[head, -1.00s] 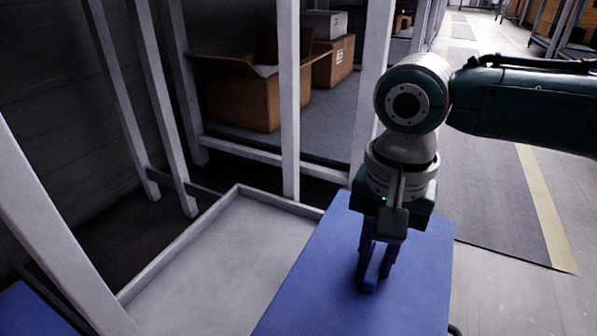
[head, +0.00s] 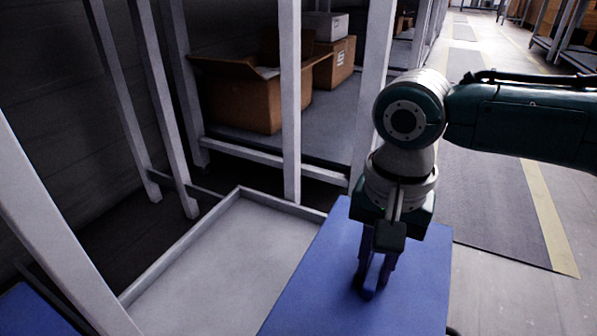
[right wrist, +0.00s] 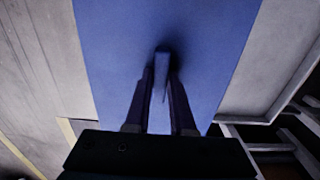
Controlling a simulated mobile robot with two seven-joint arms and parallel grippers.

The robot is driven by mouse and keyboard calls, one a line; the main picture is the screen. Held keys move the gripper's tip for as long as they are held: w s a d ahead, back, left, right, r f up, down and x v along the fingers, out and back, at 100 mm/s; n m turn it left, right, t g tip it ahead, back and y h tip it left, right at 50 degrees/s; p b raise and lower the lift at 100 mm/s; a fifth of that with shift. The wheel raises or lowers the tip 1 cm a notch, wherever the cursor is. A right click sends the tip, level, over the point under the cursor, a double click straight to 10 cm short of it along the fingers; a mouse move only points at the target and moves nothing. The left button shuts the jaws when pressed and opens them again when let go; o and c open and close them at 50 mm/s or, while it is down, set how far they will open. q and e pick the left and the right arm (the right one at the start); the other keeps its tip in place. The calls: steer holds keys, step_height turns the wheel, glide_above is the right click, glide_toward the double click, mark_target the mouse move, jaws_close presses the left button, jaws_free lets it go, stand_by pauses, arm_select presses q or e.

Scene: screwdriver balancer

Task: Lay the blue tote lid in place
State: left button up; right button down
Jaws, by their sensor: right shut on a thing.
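The blue tote lid (head: 335,265) is a flat blue panel at the lower middle of the head view, over the right part of a grey tray-like surface. My right gripper (head: 372,288) points down at it and is shut on its upright handle, which is largely hidden between the fingers in the head view. In the right wrist view the lid (right wrist: 215,50) spreads beneath the fingers, and the thin handle (right wrist: 162,75) stands between the fingertips of the right gripper (right wrist: 161,85). A tote under the lid cannot be made out. My left gripper is not in view.
The grey tray (head: 215,255) with a raised rim is bare left of the lid. Grey posts (head: 290,100) stand behind and left of it. Another blue surface (head: 35,312) shows at the lower left. Floor is clear at right.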

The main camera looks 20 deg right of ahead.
stand_by(0.3)
steer(key=c, duration=0.7)
jaws_free()
step_height(320, 180, up, 10)
steer(key=p, duration=0.8)
